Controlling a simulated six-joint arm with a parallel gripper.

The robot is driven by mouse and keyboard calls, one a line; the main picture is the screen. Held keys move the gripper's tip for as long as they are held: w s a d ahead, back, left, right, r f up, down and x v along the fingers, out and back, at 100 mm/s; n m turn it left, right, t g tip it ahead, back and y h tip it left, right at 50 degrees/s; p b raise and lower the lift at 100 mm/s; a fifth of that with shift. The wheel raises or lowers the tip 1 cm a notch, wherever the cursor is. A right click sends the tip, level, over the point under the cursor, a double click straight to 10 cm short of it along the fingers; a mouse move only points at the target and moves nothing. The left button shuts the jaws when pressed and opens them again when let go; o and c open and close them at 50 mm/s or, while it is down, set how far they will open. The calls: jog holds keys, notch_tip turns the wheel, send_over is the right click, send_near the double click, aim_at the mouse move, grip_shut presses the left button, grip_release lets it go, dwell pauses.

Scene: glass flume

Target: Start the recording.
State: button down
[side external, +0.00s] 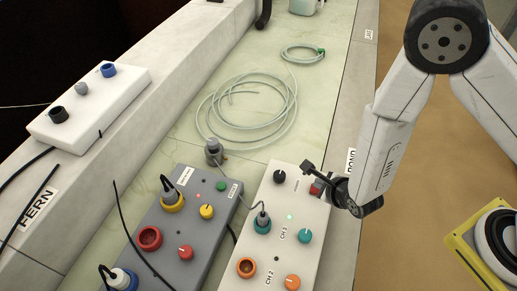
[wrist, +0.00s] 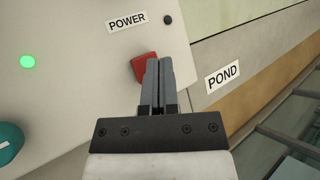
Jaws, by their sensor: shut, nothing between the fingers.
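A cream-white control box (side external: 257,196) stands at the lower middle of the side view. It has a red rocker switch (wrist: 144,66) beside a POWER label (wrist: 127,21), and a lit green light (wrist: 27,62). My gripper (wrist: 166,64) is shut and empty, its fingertips right at the switch's right side; I cannot tell whether they touch it. In the side view my gripper (side external: 309,168) is over the box's right edge, near the switch (side external: 317,188). A grey control box (side external: 166,226) lies to the left, with a green button (side external: 221,186) and a small lit red light (side external: 170,196). Its small labels are unreadable.
A plugged cable rises from the teal socket (side external: 262,223). Teal (side external: 305,236) and orange (side external: 292,282) knobs stand nearby. A coiled pale hose (side external: 247,100) lies behind. A POND label (wrist: 222,75) marks the right ledge.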

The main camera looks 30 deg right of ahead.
jog(key=shift+f, duration=0.45)
dwell(0.6)
jog(key=shift+r, duration=0.95)
jog(key=shift+r, duration=0.1)
jog(key=shift+r, duration=2.9)
